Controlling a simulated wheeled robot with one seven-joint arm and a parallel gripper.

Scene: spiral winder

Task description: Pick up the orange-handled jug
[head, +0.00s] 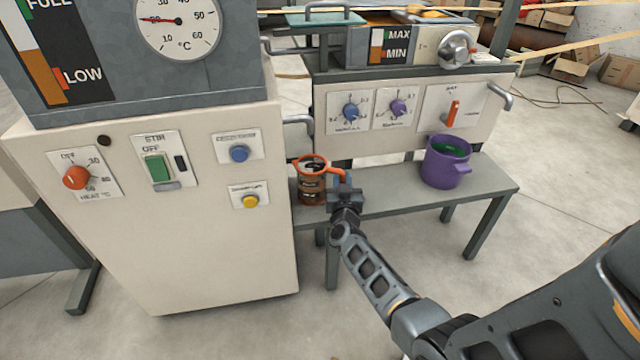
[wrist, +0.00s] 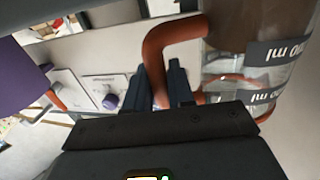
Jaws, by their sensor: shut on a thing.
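The orange-handled jug (head: 312,188) is a clear vessel with an orange rim and handle and dark label bands. It stands upright on the left part of the grey bench in the head view; I cannot tell whether its base touches the bench. In the wrist view the jug (wrist: 245,65) is at the upper right, with dark brown contents. My gripper (head: 344,182) is at the jug's right side, shut on the orange handle. In the wrist view its two dark fingers (wrist: 166,88) are around the handle's lower part.
A purple pot (head: 446,162) with green contents stands on the right of the grey bench (head: 385,194). A cream control cabinet (head: 215,260) is close on the left. A panel with knobs (head: 375,110) stands behind the bench. The bench front is open floor.

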